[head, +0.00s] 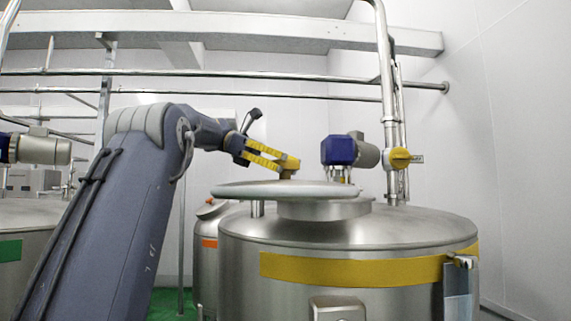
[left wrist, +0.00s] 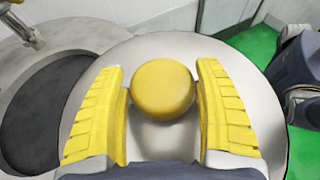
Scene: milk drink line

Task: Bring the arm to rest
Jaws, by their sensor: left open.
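My left gripper (head: 280,160) reaches in from the left, over the round metal lid (head: 240,190) on the large steel tank (head: 350,285). In the left wrist view, its yellow fingers (left wrist: 162,68) are open, one on each side of the lid's round yellow knob (left wrist: 162,88). Gaps show between the knob and both fingers. The lid (left wrist: 75,130) lies off to one side of a dark round opening (left wrist: 45,120), leaving much of it uncovered. My right gripper is in neither view.
A blue motor (head: 342,150) and a vertical pipe with a yellow valve handle (head: 398,158) stand behind the lid. A smaller tank (head: 206,260) with an orange label is behind the large one. Green floor (left wrist: 252,45) shows beyond the lid.

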